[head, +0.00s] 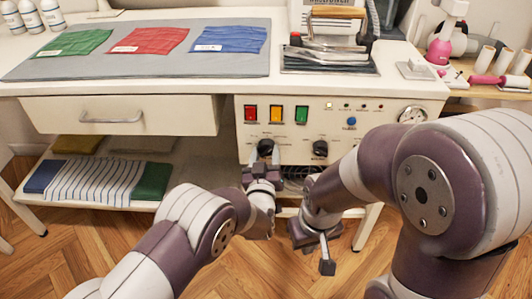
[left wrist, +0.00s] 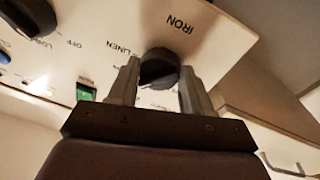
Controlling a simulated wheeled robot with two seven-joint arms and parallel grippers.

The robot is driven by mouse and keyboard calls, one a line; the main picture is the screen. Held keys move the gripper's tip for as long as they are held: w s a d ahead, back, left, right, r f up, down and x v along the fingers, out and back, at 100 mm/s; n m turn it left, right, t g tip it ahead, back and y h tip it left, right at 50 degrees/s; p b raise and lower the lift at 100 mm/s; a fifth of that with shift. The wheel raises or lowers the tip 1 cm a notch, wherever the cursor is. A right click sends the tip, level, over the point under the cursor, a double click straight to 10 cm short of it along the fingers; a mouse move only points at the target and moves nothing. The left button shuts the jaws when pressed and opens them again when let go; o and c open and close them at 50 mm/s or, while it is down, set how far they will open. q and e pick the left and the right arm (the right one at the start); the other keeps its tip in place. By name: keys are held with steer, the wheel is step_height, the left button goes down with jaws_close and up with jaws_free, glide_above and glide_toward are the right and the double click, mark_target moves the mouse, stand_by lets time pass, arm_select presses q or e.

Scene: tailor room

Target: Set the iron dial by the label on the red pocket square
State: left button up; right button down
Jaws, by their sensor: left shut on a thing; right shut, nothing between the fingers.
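The red pocket square (head: 150,39) lies flat on the grey mat between a green and a blue one. Its small white label (head: 124,49) is too small to read. The black iron dial (head: 266,146) is the left knob on the white control panel. In the left wrist view the dial (left wrist: 158,68) sits between the fingers of my left gripper (left wrist: 160,85), which is shut on it. "IRON" and "LINEN" are legible beside it; other markings are hidden or unclear. My right gripper (head: 326,262) is shut and empty, low over the floor.
The panel has a second black knob (head: 320,148), red, yellow and green switches (head: 276,114), a blue button (head: 351,121) and a gauge (head: 412,115). Folded cloths (head: 95,182) lie on the lower shelf.

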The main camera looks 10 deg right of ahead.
arm_select(q)
steer(key=shift+f+m, duration=0.15)
steer(key=shift+m, duration=0.15)
steer(key=o, duration=1)
steer(key=shift+o, duration=0.2)
steer(key=shift+s+a, duration=0.1)
steer(key=shift+s, duration=0.2)
steer(key=r+p+v, duration=0.1)
steer(key=p+v, duration=0.2)
steer(key=v, duration=0.9)
steer(key=shift+f, duration=0.35)
